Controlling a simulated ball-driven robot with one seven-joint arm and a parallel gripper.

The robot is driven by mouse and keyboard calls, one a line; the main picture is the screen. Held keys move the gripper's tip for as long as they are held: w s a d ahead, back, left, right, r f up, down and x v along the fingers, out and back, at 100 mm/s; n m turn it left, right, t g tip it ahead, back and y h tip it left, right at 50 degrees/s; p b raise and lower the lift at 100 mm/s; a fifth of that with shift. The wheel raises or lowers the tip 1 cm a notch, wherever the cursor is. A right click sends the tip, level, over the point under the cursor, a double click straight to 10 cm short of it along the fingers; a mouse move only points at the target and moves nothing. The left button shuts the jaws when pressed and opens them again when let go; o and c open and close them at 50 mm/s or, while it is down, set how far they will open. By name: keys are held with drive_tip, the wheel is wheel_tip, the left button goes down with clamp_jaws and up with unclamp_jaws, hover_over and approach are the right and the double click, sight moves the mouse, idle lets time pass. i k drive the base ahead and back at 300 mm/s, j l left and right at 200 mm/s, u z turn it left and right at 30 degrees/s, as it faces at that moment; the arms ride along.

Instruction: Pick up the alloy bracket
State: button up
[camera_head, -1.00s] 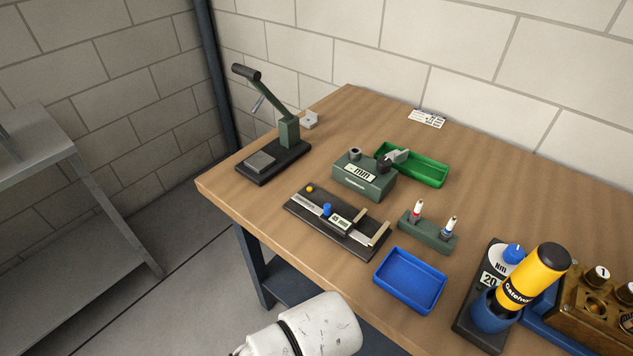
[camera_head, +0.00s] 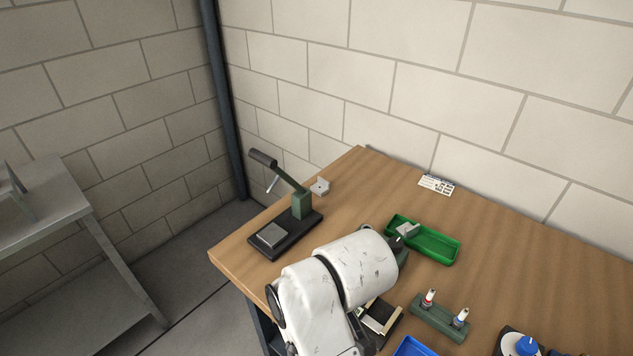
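My white arm crosses the lower middle of the view, in front of the bench.
A green tray (camera_head: 450,258) holds the middle of the bench, with a grey metal part (camera_head: 407,230) at its left end. A green stand (camera_head: 440,322) with two small bottles and a blue tray (camera_head: 415,347) are nearer. A label card (camera_head: 436,184) lies at the back.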

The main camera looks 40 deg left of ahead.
sight(322, 187)
drive_tip(key=i+j, duration=1.1)
drive_tip(key=i, duration=0.2)
